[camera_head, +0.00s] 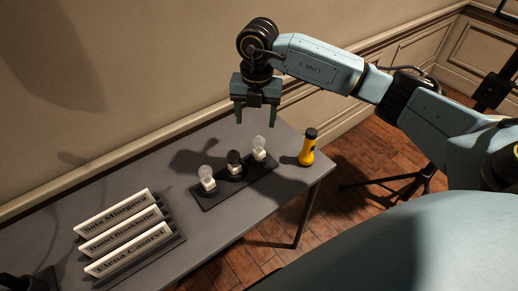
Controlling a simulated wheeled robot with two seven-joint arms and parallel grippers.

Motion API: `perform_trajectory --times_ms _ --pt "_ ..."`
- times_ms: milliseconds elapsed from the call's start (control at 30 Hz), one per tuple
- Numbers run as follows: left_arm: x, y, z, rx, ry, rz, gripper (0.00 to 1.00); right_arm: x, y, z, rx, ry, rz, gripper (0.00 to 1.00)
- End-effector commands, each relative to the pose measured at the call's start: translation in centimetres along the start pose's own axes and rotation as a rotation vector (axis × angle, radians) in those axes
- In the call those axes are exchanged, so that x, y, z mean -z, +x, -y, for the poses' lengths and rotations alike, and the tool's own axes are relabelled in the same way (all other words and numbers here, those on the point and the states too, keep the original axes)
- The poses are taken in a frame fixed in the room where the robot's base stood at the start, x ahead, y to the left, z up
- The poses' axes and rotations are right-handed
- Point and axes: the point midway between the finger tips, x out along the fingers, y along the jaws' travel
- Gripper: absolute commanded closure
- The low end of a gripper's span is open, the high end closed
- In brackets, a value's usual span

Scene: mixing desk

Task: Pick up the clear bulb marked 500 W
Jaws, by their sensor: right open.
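Three bulbs stand upright in a row on a dark holder (250,184) on the grey table. The left bulb (206,172) has clear-looking glass and a white base. The middle bulb (234,158) has dark glass. The right bulb (259,143) looks pale and clear, with a white base. Markings on the bulbs are too small to read, so I cannot tell which is 500 W. My right gripper (253,117) is open and empty, pointing down above the table's back side, apart from the bulbs. My left gripper is not in view.
A dark rack with white name plates (120,231) lies at left. Bare table (180,195) lies between rack and holder. A wall runs behind.

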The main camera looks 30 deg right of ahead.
Motion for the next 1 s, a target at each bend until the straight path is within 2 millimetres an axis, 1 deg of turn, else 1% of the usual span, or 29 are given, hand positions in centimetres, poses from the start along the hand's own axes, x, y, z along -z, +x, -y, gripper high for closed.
perform_trajectory --times_ms 67,133,300,400,500,667,900,1000 --pt "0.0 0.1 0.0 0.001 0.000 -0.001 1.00 -0.5 0.3 0.7 0.030 0.020 0.016 0.36" --pt "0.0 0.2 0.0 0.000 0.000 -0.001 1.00 -0.7 1.2 0.9 0.040 0.024 0.019 0.36" --pt "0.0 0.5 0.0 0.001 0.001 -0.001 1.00 -0.6 4.7 0.9 0.038 0.022 0.016 0.36" --pt "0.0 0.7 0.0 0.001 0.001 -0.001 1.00 -0.7 6.3 1.0 0.036 0.022 0.016 0.36" --pt "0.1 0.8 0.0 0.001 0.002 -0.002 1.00 -0.7 7.4 1.0 0.034 0.020 0.017 0.36" --pt "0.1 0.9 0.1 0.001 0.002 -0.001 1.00 -0.8 8.4 1.0 0.034 0.020 0.017 0.36" --pt "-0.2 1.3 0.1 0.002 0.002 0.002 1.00 -1.3 11.9 1.1 0.034 0.020 0.016 0.36" --pt "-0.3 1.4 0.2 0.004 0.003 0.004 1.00 -1.3 12.8 1.2 0.034 0.020 0.017 0.36"
